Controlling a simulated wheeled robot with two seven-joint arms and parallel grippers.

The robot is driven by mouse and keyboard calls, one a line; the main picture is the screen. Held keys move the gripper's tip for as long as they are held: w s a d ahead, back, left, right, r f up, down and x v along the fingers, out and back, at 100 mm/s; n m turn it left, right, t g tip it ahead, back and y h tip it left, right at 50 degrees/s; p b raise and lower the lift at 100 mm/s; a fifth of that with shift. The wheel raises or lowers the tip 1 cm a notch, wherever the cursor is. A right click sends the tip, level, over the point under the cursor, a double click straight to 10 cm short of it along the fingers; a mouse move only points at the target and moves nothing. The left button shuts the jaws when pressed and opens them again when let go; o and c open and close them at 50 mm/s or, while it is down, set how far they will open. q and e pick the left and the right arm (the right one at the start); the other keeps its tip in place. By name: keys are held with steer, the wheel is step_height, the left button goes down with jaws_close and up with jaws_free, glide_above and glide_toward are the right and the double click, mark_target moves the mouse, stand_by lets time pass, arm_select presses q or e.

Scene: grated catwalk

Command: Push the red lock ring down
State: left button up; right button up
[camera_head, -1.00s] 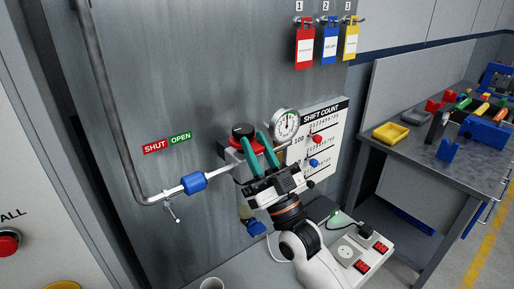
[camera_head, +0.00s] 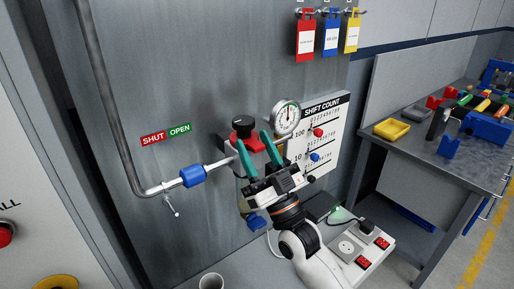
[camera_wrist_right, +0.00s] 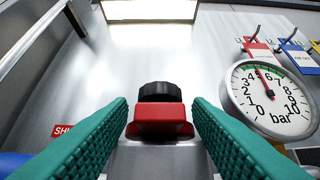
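The red lock ring (camera_head: 243,133) sits just under a black knob (camera_head: 243,122) on the grey regulator at the steel panel. In the wrist view the red ring (camera_wrist_right: 160,122) shows ahead and between the two green fingers, with the black knob (camera_wrist_right: 160,91) above it. My right gripper (camera_head: 252,138) is open, its fingertips to either side of the ring's near face. A gap shows between each finger and the ring in the wrist view, so I see no grip. My left gripper is not in view.
A round pressure gauge (camera_head: 286,118) is close on the right of the regulator, beside the shift count board (camera_head: 325,125). A pipe with a blue fitting (camera_head: 193,176) joins from the left. A power strip (camera_head: 350,250) and a cup (camera_head: 211,281) are below.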

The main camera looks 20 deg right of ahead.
steer(key=b+v, duration=0.5)
steer(key=v, duration=0.7)
steer(key=shift+b, duration=0.35)
